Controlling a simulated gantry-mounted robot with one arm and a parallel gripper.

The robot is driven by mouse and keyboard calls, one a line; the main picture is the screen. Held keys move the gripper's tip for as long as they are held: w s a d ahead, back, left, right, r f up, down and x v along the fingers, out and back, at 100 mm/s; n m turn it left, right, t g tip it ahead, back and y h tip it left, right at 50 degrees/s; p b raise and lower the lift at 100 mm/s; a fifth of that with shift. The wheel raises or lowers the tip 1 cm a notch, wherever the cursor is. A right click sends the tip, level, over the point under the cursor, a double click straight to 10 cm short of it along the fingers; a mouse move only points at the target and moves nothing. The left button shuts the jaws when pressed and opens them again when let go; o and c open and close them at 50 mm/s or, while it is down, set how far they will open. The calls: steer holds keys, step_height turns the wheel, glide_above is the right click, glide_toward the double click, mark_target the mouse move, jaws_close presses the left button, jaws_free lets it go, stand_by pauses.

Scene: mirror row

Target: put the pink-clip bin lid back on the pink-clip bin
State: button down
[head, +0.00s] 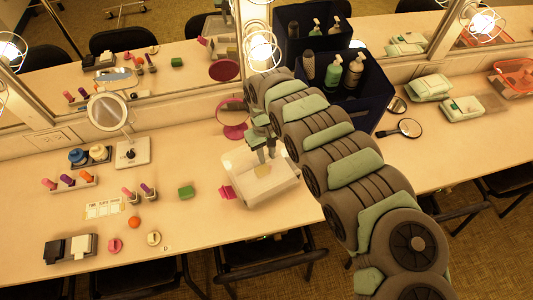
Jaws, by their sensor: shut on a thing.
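The pink-clip bin (262,202) is a pale, see-through box on the counter, left of my arm. Its pink clip (226,192) sticks out at the left side. My gripper (263,160) points down over the bin, shut on what looks like the pale pink-clip bin lid (244,168). The lid lies over the bin's top in this view. I cannot tell whether it touches the rim or is seated. A small yellowish patch shows just below the fingertips. My arm hides the bin's back right side.
A dark blue caddy (375,95) with bottles stands behind my arm. A pink mirror (232,130) stands close behind the bin. A green block (186,192) lies to the left. The counter's front edge is near the bin.

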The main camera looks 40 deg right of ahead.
steer(key=shift+f+b, duration=2)
steer(key=shift+f, duration=0.25)
steer(key=shift+f+b, duration=0.4)
steer(key=shift+f, duration=0.65)
steer(key=c, duration=1.1)
jaws_free()
steer(key=r, duration=0.3)
steer(key=w+r+b, duration=0.1)
steer(key=r, duration=0.6)
steer(key=shift+w+d+r+b, duration=0.15)
steer(key=shift+d+r+b, duration=0.05)
steer(key=shift+b, duration=0.1)
step_height(320, 180, up, 6)
steer(key=p, duration=0.5)
steer(key=shift+r, duration=0.2)
